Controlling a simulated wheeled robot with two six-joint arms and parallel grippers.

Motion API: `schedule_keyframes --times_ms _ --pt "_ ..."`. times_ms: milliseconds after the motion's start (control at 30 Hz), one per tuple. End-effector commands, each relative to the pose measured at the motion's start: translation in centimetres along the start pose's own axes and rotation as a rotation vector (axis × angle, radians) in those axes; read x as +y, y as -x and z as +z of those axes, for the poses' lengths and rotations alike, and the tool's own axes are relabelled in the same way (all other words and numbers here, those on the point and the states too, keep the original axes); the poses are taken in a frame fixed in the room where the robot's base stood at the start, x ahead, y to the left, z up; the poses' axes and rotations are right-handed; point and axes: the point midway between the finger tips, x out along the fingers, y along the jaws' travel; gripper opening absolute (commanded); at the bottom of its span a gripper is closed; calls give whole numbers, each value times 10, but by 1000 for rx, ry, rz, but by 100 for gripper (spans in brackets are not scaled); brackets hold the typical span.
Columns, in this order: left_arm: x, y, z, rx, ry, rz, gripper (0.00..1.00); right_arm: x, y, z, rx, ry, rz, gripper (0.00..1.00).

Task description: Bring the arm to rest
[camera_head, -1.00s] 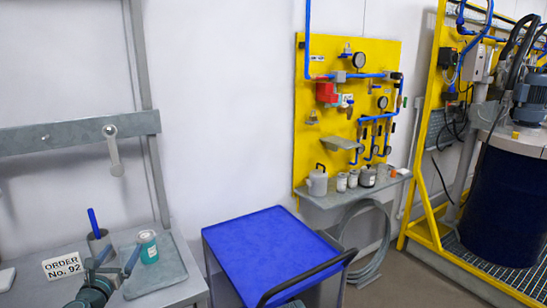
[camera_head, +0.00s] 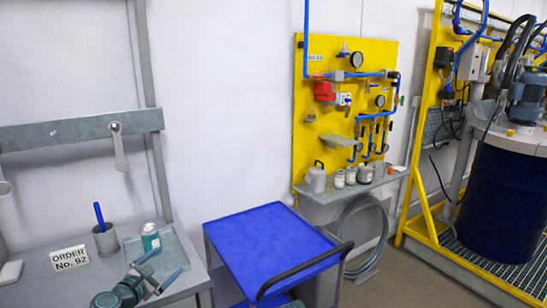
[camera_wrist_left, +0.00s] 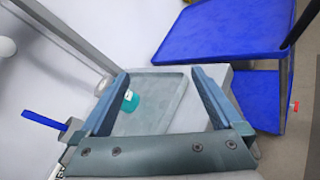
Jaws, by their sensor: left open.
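My left gripper (camera_head: 168,262) is open and empty, low over the front of the grey bench (camera_head: 30,285) at the left. In the left wrist view (camera_wrist_left: 160,78) its two fingers stand wide apart with nothing between them in their grip. A teal and white can (camera_head: 150,238) stands on a flat grey tray (camera_head: 180,255) just beyond the gripper, apart from it. In the left wrist view the can (camera_wrist_left: 130,102) shows beside the left finger, over the tray.
A grey cup (camera_head: 106,241) with a blue-handled tool and an order sign (camera_head: 69,259) stand left of the gripper. A blue-topped cart (camera_head: 265,240) with a black handle stands to the right. A lever (camera_head: 119,148) hangs from the wall rail above.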

Motion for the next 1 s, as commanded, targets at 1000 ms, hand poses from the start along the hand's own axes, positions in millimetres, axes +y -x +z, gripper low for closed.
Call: schedule_keyframes --times_ms 1000 --pt "-314 76 -76 -353 -2015 -1638 100 -4 -42 -2 0 0 0 50"
